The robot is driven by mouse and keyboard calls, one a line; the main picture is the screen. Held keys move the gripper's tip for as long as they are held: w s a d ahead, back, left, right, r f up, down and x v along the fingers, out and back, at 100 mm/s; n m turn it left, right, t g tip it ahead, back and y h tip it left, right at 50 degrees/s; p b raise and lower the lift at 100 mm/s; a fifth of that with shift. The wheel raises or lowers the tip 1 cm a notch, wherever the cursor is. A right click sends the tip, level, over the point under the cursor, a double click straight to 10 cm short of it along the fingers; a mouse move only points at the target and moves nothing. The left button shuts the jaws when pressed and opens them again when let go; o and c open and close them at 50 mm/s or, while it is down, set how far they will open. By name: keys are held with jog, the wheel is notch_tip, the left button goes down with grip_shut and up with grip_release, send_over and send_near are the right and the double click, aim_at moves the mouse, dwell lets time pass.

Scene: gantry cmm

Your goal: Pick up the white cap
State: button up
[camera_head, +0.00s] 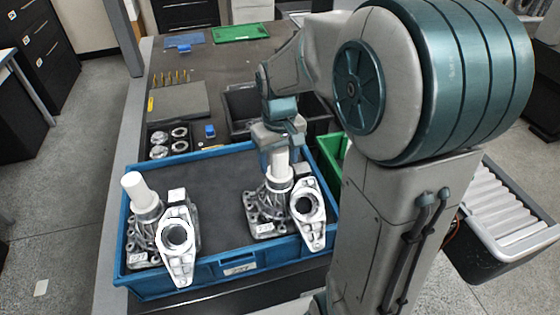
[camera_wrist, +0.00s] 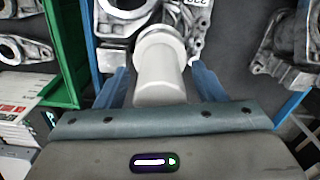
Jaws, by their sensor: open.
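One white cap (camera_head: 279,166) stands upright on the right metal casting (camera_head: 266,208) in the blue crate (camera_head: 205,272). In the wrist view this white cap (camera_wrist: 161,72) lies between my two blue fingers. My gripper (camera_head: 278,152) is above and around the top of this cap, pointing down, with its jaws open. The wrist view shows my gripper (camera_wrist: 160,84) with a finger on each side of the cap; contact is not clear. A second white cap (camera_head: 138,189) stands slightly tilted on the left casting (camera_head: 146,228).
Grey bracket parts (camera_head: 177,240) lean at the crate's front wall. Behind the crate are a black tray (camera_head: 240,112), a tray of metal rings (camera_head: 158,152) and a small blue block (camera_head: 210,131). A green bin (camera_head: 333,147) is to the right. The crate's middle floor is clear.

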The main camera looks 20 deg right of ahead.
jog(key=c, duration=1.1)
jog(key=shift+o, duration=0.2)
jog(key=shift+r, duration=0.15)
